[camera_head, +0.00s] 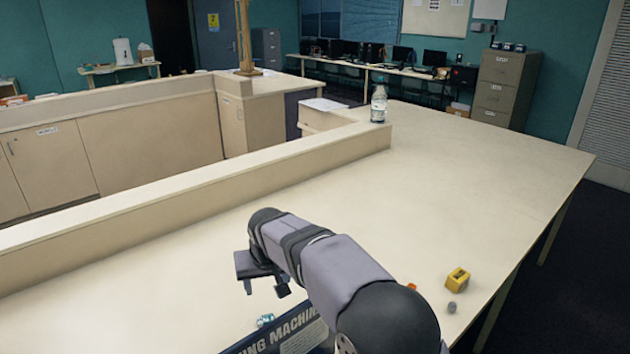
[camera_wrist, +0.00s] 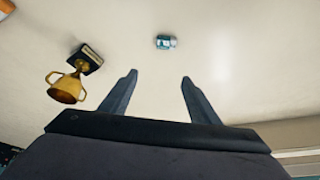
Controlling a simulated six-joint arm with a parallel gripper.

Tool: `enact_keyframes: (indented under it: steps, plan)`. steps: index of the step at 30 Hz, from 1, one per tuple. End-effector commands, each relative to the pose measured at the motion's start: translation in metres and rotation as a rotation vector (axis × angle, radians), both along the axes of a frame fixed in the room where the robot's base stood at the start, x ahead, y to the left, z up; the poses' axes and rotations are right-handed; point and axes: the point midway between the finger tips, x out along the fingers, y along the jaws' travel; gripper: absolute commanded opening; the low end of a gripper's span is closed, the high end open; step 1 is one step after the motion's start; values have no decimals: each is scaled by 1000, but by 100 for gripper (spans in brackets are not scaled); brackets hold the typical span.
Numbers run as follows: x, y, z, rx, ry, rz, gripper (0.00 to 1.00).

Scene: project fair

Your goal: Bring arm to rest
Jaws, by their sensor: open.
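My gripper (camera_head: 263,286) is above the pale tabletop (camera_head: 460,160) near its front, at the end of my bent arm. In the wrist view my gripper (camera_wrist: 157,85) shows two dark fingers spread apart with nothing between them. A small blue-white object (camera_wrist: 165,42) lies on the table beyond the fingertips. It also shows in the head view (camera_head: 265,320), just below the gripper. A gold trophy cup (camera_wrist: 67,86) on a dark base is left of the fingers in the wrist view. In the head view I cannot see the trophy.
A dark board lettered "MACHINE" (camera_head: 290,335) stands at the front edge, close to my arm. A yellow block (camera_head: 458,277) and a small grey ball (camera_head: 452,307) lie to the right. A bottle (camera_head: 379,104) stands at the back. A low ledge (camera_head: 200,188) runs along the left. The table's middle is clear.

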Motion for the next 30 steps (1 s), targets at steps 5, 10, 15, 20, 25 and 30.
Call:
enact_keyframes:
  steps: [5,10,15,20,25,30]
  plan:
    - [29,-55,41,145,-59,-162,56]
    - [27,-140,48,217,-77,-346,56]
    - [-17,-220,26,188,-25,-478,56]
    - [-80,-261,-15,122,65,-498,56]
    - [-170,-288,-53,11,217,-433,56]
    - [-238,-305,-77,-63,333,-384,56]
